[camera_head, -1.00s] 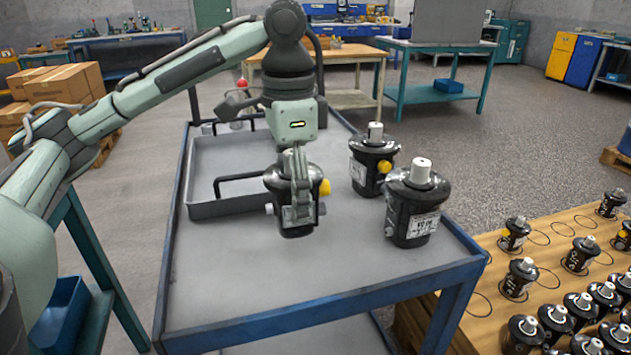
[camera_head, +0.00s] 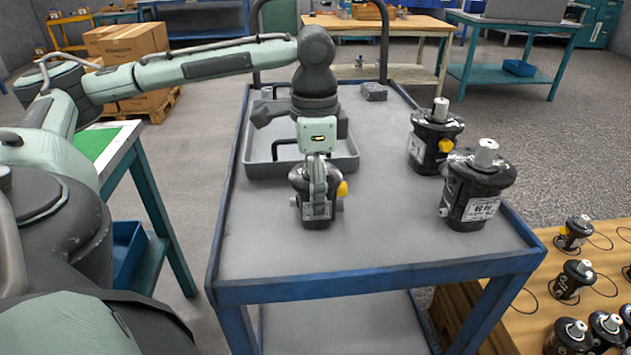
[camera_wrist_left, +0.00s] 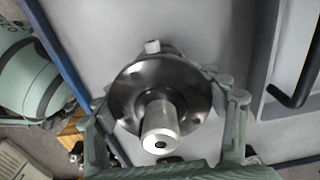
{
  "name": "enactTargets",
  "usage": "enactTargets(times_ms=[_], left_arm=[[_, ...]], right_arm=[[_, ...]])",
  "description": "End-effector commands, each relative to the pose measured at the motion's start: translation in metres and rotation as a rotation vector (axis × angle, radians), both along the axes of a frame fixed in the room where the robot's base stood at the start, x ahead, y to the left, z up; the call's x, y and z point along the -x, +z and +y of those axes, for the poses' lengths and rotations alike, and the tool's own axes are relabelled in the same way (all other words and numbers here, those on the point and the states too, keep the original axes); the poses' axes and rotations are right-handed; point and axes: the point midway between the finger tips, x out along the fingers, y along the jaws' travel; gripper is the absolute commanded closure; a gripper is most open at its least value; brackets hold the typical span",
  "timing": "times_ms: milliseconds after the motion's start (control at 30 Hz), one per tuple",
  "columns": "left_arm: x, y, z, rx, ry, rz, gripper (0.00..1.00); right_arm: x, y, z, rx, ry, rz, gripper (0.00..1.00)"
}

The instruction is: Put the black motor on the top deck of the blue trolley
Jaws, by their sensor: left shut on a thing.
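My left gripper (camera_head: 318,205) is shut on a black motor (camera_head: 302,182) with a yellow cap on its side. It holds the motor upright at the top deck of the blue trolley (camera_head: 270,250), in front of the grey tray. I cannot tell whether the motor's base touches the deck. In the left wrist view the motor (camera_wrist_left: 160,80) sits between the two fingers, its silver shaft facing the camera. Two other black motors, one at the front (camera_head: 462,190) and one behind it (camera_head: 425,145), stand upright on the deck's right side. My right gripper is not in view.
A grey tray (camera_head: 255,168) with a black handle lies on the deck, and a small grey block (camera_head: 373,91) behind it. The deck's front is clear. A teal table (camera_head: 150,190) stands left.

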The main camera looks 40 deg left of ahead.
Motion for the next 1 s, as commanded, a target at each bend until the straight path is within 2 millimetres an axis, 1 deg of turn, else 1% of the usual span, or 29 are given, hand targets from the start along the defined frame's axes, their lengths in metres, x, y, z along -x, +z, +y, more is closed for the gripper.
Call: enactTargets(times_ms=[33, 233, 267, 433, 800, 867, 967, 1000], left_arm=[[-0.001, 0.002, 0.0, 0.001, 0.0, -0.006, 0.91], [-0.001, 0.001, 0.0, 0.0, 0.0, -0.005, 0.91], [0.0, -0.002, 0.0, 0.0, 0.0, 0.0, 0.3], [0.0, -0.001, 0.0, 0.001, 0.0, -0.001, 0.09], [-0.001, 0.001, 0.0, 0.0, 0.0, -0.002, 0.08], [-0.001, 0.005, -0.001, 0.001, 0.0, -0.003, 0.08], [-0.002, 0.019, -0.001, 0.002, -0.001, -0.005, 0.08], [-0.001, 0.027, -0.001, 0.002, -0.002, -0.005, 0.08]], right_arm=[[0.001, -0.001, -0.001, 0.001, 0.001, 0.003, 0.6], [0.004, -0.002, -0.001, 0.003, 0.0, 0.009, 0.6], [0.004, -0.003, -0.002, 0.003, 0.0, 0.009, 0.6], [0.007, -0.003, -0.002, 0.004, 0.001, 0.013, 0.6], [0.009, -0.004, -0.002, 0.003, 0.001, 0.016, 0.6], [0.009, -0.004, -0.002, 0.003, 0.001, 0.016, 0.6], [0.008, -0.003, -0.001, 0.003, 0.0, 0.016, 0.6], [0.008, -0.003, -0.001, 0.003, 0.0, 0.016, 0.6]])
